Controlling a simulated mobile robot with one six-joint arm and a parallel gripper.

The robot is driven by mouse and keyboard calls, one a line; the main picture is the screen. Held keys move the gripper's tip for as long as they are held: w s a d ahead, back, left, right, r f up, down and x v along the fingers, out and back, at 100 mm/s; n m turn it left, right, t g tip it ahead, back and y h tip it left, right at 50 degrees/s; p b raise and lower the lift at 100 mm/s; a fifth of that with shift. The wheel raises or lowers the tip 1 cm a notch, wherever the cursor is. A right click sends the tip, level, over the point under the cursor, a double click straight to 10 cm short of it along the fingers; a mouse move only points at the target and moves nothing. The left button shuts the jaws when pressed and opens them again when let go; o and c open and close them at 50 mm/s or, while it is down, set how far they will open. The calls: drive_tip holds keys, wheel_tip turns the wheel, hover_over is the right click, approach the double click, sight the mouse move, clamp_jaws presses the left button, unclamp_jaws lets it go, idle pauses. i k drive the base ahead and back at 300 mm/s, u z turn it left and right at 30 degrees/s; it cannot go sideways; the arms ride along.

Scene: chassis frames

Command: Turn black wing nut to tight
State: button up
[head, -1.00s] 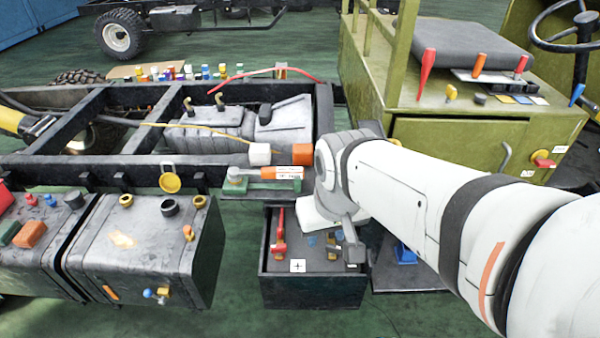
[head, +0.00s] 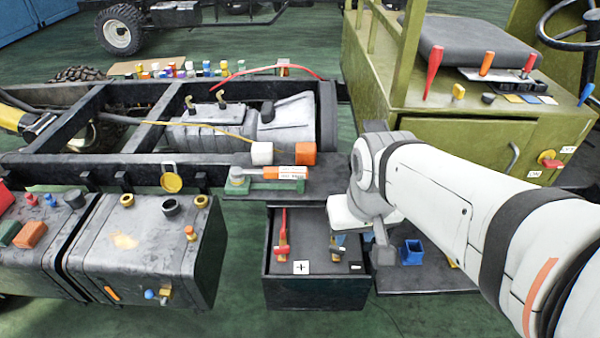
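The open dark box (head: 316,293) stands on the floor in the middle, with a plus label on its front rim. A red clamp (head: 282,238) with a brass-coloured foot stands at its left. A second brass-coloured terminal with dark parts (head: 337,247) stands at its right. The black wing nut seems to be there, but it is too small and dark to make out or to tell how it is turned. My gripper (head: 384,254) hangs just right of the box, apart from that terminal. Its fingers are too small and turned away to show their opening.
A blue open block (head: 411,252) stands on a dark plate right of my gripper. A shelf (head: 235,192) with a green and orange tool lies behind the box. The olive cabinet (head: 455,150) rises behind my arm. A dark tank (head: 150,250) stands left.

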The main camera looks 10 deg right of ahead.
sight(336, 250)
drive_tip(key=z, duration=2.05)
drive_tip(key=k, duration=1.15)
drive_tip(key=u, duration=1.1)
drive_tip(key=i, duration=1.05)
drive_tip(key=u, duration=0.05)
